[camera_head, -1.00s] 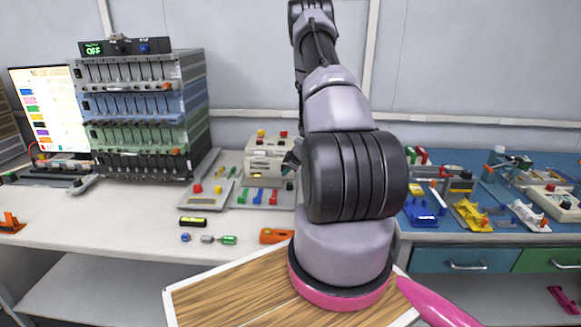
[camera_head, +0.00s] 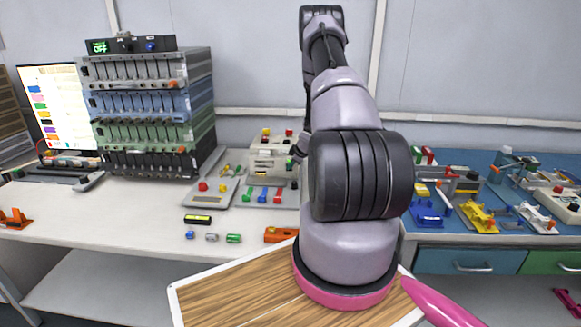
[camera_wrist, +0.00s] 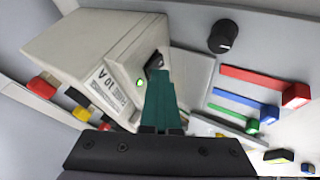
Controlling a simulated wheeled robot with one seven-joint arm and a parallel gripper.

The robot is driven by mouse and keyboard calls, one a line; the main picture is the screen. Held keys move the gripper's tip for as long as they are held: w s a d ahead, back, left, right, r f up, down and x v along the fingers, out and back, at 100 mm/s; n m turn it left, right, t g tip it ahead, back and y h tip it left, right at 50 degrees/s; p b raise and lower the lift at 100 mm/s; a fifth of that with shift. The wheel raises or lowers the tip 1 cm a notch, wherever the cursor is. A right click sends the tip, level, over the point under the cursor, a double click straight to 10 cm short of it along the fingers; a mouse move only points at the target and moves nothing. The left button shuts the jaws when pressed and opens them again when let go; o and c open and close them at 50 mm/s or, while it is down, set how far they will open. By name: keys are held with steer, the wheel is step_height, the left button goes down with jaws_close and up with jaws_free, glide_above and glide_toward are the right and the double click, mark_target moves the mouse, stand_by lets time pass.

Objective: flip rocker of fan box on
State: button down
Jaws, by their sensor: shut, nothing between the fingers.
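A beige box (camera_wrist: 95,62) with a "FUSE 10 A" label fills the left of the wrist view. A black rocker (camera_wrist: 154,62) and a small lit green spot (camera_wrist: 140,82) are on its face. I cannot read any fan marking. My gripper (camera_wrist: 160,76) is shut and empty, its teal fingers tight together. The fingertips overlap the rocker's lower edge in the picture; I cannot tell whether they touch. In the head view the beige box (camera_head: 268,158) stands left of my arm, which hides much of my gripper.
A black knob (camera_wrist: 223,36) and red, blue and green levers lie right of the fingers. Red and yellow posts (camera_wrist: 42,86) stand at the left. In the head view, a cell rack (camera_head: 150,105) with an "OFF" display stands left; a blue mat (camera_head: 480,205) with fixtures lies right.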

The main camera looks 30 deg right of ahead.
steer(key=shift+r, duration=0.8)
